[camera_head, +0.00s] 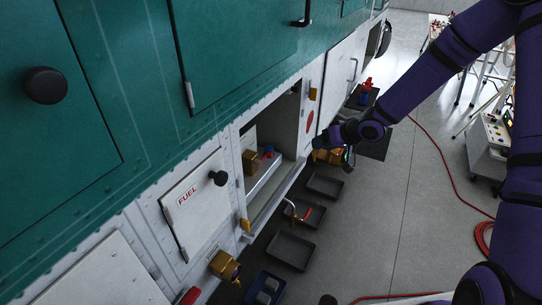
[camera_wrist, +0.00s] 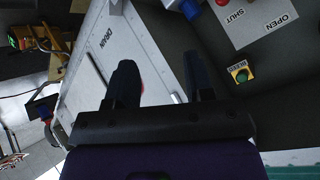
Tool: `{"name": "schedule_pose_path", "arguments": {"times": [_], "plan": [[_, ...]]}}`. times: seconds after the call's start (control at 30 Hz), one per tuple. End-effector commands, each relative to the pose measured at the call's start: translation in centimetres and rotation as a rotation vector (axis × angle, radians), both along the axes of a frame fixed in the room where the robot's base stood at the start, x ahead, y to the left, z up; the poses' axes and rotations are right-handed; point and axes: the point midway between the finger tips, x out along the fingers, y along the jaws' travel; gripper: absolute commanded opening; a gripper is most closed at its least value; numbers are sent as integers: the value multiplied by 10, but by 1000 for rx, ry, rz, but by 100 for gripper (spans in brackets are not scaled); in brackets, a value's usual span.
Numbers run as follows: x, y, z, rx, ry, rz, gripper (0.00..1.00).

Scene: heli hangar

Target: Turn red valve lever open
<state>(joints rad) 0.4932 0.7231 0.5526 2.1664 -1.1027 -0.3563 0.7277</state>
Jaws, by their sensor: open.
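A small red part (camera_head: 269,154) beside a blue part (camera_head: 268,149) sits inside the open compartment (camera_head: 256,200) in the head view. In the wrist view a red piece (camera_wrist: 221,2) shows at the top edge next to a placard (camera_wrist: 258,18) reading OPEN and SHUT; it is cut off, so the lever's position cannot be told. My gripper (camera_head: 318,142) is to the right of the compartment opening, apart from the red part. In the wrist view its two dark fingers (camera_wrist: 160,78) are spread with nothing held between them.
A white DRAIN panel (camera_wrist: 105,70) lies behind the fingers, and a green button (camera_wrist: 239,75) is right of them. A FUEL door (camera_head: 195,203) is left of the compartment. Trays (camera_head: 291,250) lie on the floor below. A red hose (camera_head: 440,160) crosses the floor at right.

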Motion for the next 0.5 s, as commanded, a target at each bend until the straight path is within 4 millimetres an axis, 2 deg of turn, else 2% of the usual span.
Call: {"name": "schedule_pose_path", "arguments": {"times": [0.03, 0.2, 0.5], "plan": [[1, 6, -13, 65, 10, 9, 48], [1, 30, -40, 293, 24, 44, 48], [-4, 59, -63, 692, 37, 83, 48]]}}
